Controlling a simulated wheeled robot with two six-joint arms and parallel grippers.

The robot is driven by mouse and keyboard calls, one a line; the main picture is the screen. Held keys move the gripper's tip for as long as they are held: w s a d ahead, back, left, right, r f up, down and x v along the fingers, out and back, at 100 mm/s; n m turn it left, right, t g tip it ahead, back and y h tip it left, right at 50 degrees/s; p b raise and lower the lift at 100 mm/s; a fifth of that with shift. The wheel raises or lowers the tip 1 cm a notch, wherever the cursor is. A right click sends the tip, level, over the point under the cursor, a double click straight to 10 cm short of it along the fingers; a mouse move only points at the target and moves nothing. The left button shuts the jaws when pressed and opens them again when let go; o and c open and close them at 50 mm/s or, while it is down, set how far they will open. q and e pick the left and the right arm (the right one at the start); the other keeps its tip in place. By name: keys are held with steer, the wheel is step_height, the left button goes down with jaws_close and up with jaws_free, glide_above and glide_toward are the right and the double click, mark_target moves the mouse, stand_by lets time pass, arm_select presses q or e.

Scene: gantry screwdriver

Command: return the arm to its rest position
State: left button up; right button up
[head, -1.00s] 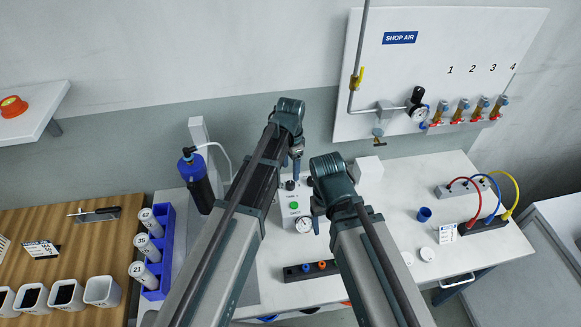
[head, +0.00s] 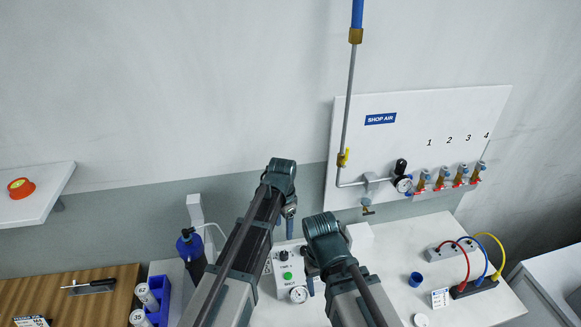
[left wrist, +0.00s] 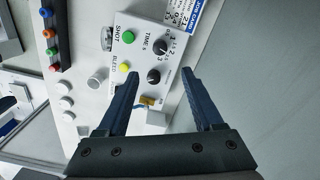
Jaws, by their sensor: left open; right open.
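My left arm (head: 250,240) reaches up from the bottom of the head view. Its gripper (head: 290,232) hangs down in front of the wall, above the white control box (head: 287,268). In the left wrist view my left gripper (left wrist: 160,78) is open with nothing between its two dark blue fingers. Beyond them is the control box (left wrist: 140,55) with its green and yellow buttons and black knobs. My right arm (head: 345,280) is bent beside the left one. Its gripper (head: 310,286) shows only as a small dark end below the joint, mostly hidden, near the box's gauge.
A SHOP AIR panel (head: 420,145) with a pipe, gauge and several valves is on the wall. A dark blue bottle (head: 190,252) and a blue rack (head: 160,297) stand at left.

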arm_select(q)
steer(key=s+n+y, duration=0.1)
steer(key=s+n, duration=0.6)
steer(key=s, duration=1.2)
steer(key=shift+s, duration=0.2)
steer(key=shift+r, duration=0.1)
